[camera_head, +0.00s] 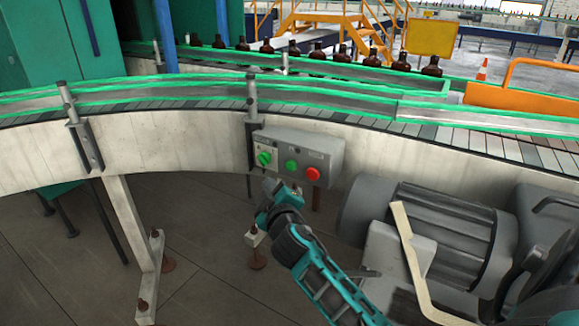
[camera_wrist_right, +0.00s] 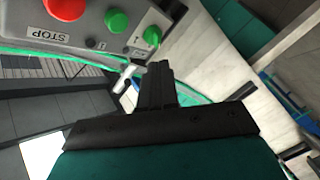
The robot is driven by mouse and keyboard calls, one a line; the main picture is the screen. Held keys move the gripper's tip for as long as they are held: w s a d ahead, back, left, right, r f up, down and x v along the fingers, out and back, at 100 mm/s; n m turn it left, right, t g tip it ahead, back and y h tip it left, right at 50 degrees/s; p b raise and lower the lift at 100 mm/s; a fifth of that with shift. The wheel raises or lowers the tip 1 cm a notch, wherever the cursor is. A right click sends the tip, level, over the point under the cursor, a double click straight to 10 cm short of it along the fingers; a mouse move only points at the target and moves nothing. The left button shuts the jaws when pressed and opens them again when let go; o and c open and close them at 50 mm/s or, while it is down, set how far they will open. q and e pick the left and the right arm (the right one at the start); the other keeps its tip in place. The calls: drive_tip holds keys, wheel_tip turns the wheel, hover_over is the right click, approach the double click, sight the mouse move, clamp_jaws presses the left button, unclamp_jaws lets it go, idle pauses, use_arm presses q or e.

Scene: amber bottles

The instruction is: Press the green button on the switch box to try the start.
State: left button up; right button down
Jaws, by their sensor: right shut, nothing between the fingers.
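The grey switch box (camera_head: 325,147) is mounted on the conveyor's side wall. Its green button (camera_head: 291,166) sits in the middle, between a green rotary switch (camera_head: 264,158) on the left and a red button (camera_head: 313,173) on the right. In the right wrist view the green button (camera_wrist_right: 117,20) shows at the top, near the red button (camera_wrist_right: 65,8) and its STOP label. My right gripper (camera_head: 269,187) is just below the box's left part, apart from the green button. Its fingers (camera_wrist_right: 157,70) are shut and empty. My left gripper is out of view.
A large grey motor (camera_head: 430,225) stands right of the box, close to my right arm. The curved conveyor (camera_head: 180,100) with green rails runs above the box. Amber bottles (camera_head: 317,52) line a conveyor behind.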

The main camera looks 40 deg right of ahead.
sight(291, 166)
drive_tip(key=shift+w+d, duration=0.35)
drive_tip(key=shift+d, duration=0.5)
drive_tip(key=shift+w+d, duration=0.35)
drive_tip(key=shift+d, duration=0.55)
drive_tip(key=shift+w+d, duration=0.35)
drive_tip(key=shift+d, duration=0.5)
drive_tip(key=shift+w+d, duration=0.1)
drive_tip(key=shift+d, duration=0.05)
drive_tip(key=shift+w+d, duration=0.1)
drive_tip(key=shift+d, duration=0.1)
drive_tip(key=shift+w+d, duration=0.15)
drive_tip(key=shift+d, duration=0.3)
idle(0.6)
idle(0.3)
drive_tip(key=shift+s+a, duration=0.35)
drive_tip(key=shift+a, duration=0.45)
